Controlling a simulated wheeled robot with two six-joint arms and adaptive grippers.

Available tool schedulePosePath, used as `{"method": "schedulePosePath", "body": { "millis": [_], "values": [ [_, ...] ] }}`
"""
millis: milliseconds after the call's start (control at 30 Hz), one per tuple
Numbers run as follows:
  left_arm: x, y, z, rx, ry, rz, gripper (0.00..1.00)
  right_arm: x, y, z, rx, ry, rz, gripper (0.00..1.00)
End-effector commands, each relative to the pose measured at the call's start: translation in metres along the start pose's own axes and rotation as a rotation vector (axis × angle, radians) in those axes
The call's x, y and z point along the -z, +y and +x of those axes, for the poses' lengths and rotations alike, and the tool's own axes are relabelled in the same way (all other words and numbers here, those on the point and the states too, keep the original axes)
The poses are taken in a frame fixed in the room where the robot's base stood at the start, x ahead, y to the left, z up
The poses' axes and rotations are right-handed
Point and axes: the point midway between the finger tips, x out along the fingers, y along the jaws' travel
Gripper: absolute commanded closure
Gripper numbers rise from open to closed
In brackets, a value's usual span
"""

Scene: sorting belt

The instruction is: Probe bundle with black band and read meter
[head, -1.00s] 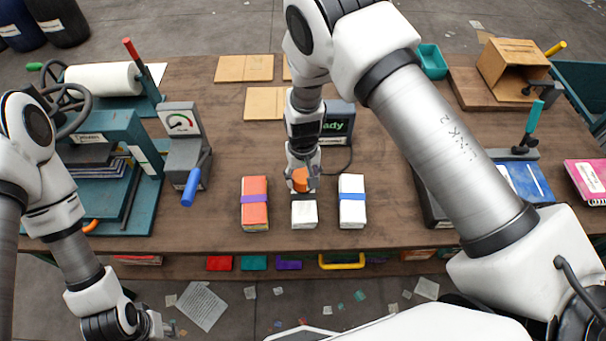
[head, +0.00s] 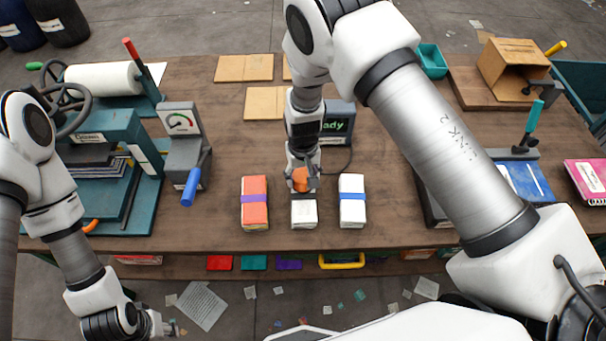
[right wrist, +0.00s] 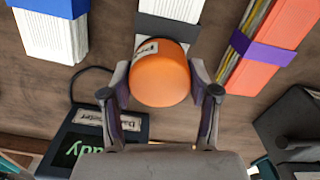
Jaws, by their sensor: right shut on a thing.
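My right gripper (head: 302,184) is shut on the orange probe (head: 300,179), which fills the space between the fingers (right wrist: 162,90) in the right wrist view. The probe (right wrist: 160,72) is just over the middle white bundle (head: 304,215). Its dark band (right wrist: 167,30) shows beside the probe in the right wrist view. Whether the probe touches the bundle is hidden. The meter (head: 338,126) stands behind the gripper, its green display partly covered and ending in "ady". A dark cable runs from it. My left gripper (head: 165,326) is low at bottom left, off the table, too small to judge.
An orange bundle with a purple band (head: 254,204) lies to the left, a white bundle with a blue band (head: 352,202) to the right. A grey dial gauge with a blue handle (head: 184,150) and a teal press (head: 105,180) stand further left. Cardboard sheets (head: 244,68) lie behind.

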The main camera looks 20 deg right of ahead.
Motion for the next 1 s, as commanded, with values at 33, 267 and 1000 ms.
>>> {"method": "schedulePosePath", "body": {
  "millis": [33, 267, 1000],
  "values": [
    [0.000, 0.000, -0.004, 0.000, 0.000, 0.000, 0.60, 0.000, 0.000, -0.005, 0.000, 0.001, 0.000, 0.80],
    [0.000, 0.000, -0.024, 0.000, 0.000, 0.000, 0.60, 0.000, 0.000, -0.028, 0.000, 0.000, -0.001, 0.80],
    [0.000, 0.001, -0.065, 0.000, 0.000, 0.000, 0.60, 0.000, 0.000, -0.080, 0.000, 0.001, 0.000, 0.80]
  ]
}}
